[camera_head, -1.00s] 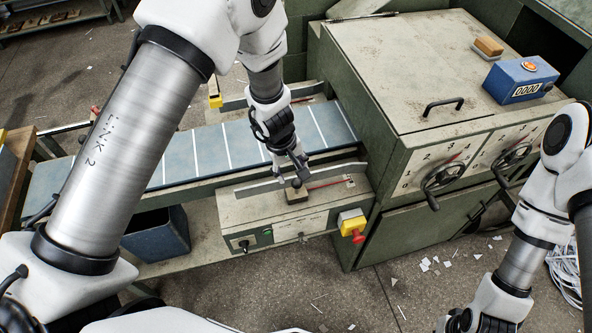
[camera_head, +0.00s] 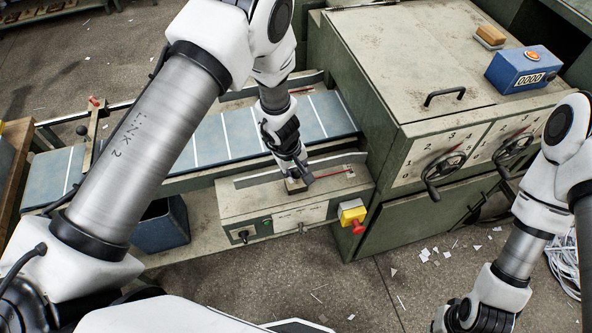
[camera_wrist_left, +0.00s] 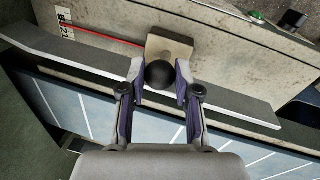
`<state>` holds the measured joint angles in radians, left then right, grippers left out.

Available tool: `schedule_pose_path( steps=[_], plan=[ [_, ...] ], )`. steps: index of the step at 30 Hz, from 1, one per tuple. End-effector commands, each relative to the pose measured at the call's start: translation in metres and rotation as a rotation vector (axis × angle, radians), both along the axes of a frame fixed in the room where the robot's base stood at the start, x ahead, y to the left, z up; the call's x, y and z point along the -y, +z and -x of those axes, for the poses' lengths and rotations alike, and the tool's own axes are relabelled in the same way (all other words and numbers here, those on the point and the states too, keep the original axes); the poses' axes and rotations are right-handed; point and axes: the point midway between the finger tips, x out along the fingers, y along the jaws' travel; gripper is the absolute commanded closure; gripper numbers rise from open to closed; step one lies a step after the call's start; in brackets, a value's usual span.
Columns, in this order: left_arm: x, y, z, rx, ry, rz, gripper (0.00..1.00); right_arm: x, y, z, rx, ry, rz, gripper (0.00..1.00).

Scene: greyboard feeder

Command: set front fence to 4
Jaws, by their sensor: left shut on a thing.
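The front fence (camera_head: 255,180) is a long grey bar along the near side of the blue belt; it crosses the left wrist view (camera_wrist_left: 60,47). Its black round knob (camera_wrist_left: 158,74) stands by a tan block (camera_wrist_left: 172,48). My left gripper (camera_head: 298,184) is shut on the knob, with a finger on each side in the left wrist view (camera_wrist_left: 158,82). A red pointer (camera_wrist_left: 105,36) runs from the block to a small white number scale (camera_wrist_left: 65,24), whose reading is too small to tell. My right gripper is mostly cut off at the bottom edge; its fingers are hidden.
The green feeder housing (camera_head: 400,75) with two numbered dials stands right of the belt (camera_head: 210,140). A yellow box with a red stop button (camera_head: 352,215) sits at the near panel's right end. A blue bin (camera_head: 160,228) is below the belt. A blue counter (camera_head: 520,72) is on top.

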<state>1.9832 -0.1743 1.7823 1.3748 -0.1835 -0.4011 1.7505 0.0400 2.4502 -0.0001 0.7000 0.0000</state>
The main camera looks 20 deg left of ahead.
Motion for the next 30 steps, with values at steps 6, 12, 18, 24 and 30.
schedule_pose_path(
  steps=[6,12,18,24,30],
  plan=[
    [0.002,-0.003,0.002,0.000,-0.001,0.000,1.00,0.000,-0.022,0.000,-0.001,0.000,0.000,1.00],
    [0.002,0.000,0.003,-0.002,0.000,0.001,1.00,0.000,-0.019,0.000,0.000,0.000,0.000,1.00],
    [0.002,0.000,0.003,-0.001,0.000,0.000,0.43,0.000,-0.019,0.000,0.000,0.000,0.000,1.00],
    [0.002,0.001,0.003,0.000,0.000,0.000,0.43,0.000,-0.019,0.000,0.000,0.000,0.000,1.00],
    [-0.002,0.026,0.005,0.004,-0.002,0.000,0.43,0.000,-0.019,0.000,0.000,0.000,0.000,1.00]
  ],
)
